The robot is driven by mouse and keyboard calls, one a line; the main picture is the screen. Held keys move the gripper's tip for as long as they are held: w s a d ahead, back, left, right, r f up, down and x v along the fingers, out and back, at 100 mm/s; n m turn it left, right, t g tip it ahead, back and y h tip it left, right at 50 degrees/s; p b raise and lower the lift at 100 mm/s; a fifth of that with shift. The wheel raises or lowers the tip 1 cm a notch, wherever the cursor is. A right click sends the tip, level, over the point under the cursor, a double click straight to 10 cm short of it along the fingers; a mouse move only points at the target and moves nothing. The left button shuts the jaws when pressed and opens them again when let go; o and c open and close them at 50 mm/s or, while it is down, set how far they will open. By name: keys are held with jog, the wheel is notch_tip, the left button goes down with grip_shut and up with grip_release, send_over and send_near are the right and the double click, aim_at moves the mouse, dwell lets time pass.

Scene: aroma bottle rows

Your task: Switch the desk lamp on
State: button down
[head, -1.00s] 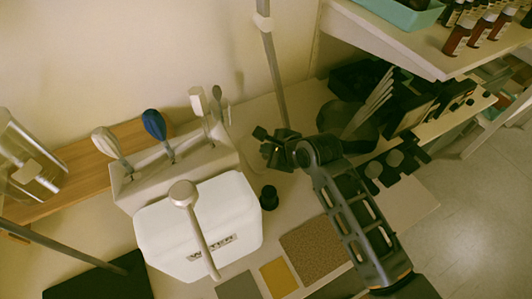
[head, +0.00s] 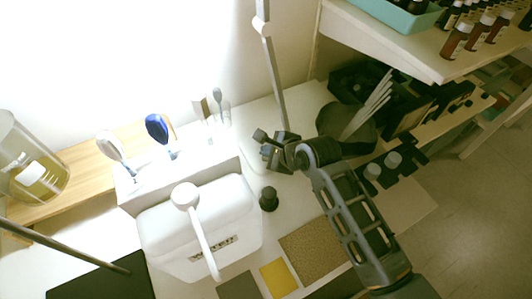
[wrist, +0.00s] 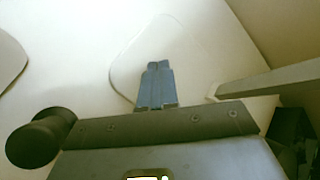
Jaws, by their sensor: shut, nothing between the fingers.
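The desk lamp's thin grey pole (head: 272,75) rises behind my gripper in the head view; its upper end leaves the top of the picture, so the lamp's head is hidden. Bright light falls on the wall and the bench. My gripper (head: 264,145) is at the pole's foot, over the pale lamp base. In the wrist view my gripper's fingers (wrist: 157,68) are shut and empty, with their tips over a rounded pale plate (wrist: 185,50), which looks like the lamp base. The pale pole (wrist: 270,80) runs along the right there. I cannot see the switch or tell whether the tips touch it.
A white lidded box (head: 195,235) with a white spoon-like tool stands left of my gripper. A small black knob-like thing (head: 268,199) is just below it. A holder (head: 185,175) with several tools stands behind the box. A dark bowl (head: 345,125) and a shelf (head: 400,45) are to the right.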

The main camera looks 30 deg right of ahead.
jog(key=shift+r, duration=0.2)
notch_tip(320, 180, up, 3)
jog(key=p, duration=0.3)
jog(key=shift+r+p, duration=0.2)
jog(key=shift+p, duration=0.2)
notch_tip(320, 180, up, 3)
jog(key=shift+f+p, duration=0.2)
jog(key=shift+p, duration=0.1)
